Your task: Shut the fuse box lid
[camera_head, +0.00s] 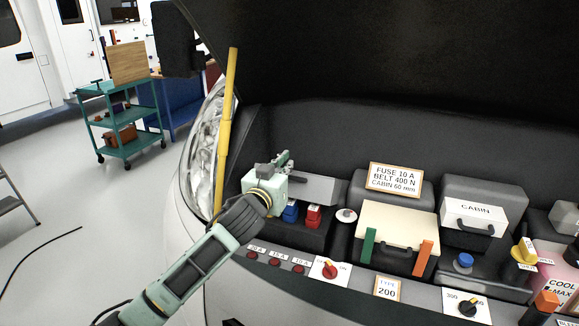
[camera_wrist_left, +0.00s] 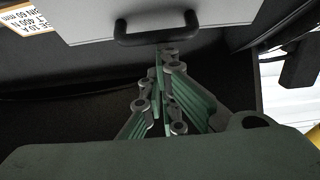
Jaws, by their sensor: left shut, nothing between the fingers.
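The grey fuse box lid (camera_head: 318,188) stands raised at the back of the fuse box (camera_head: 316,238), at the left of the engine bay. Blue fuses (camera_head: 291,212) and red fuses (camera_head: 313,217) show uncovered in front of it. My left gripper (camera_head: 286,158) is shut and empty, above and at the left end of the lid, hiding part of it. In the left wrist view the lid's pale face (camera_wrist_left: 220,22) and dark handle (camera_wrist_left: 156,30) lie just beyond the closed fingertips (camera_wrist_left: 164,52); I cannot tell whether they touch. My right gripper is not in view.
A yellow prop rod (camera_head: 227,120) rises left of my left gripper. A sign (camera_head: 395,180) stands behind a cream-topped box (camera_head: 397,228). A cabin filter box (camera_head: 474,212) is farther right. Switches and a red knob (camera_head: 329,270) line the front ledge.

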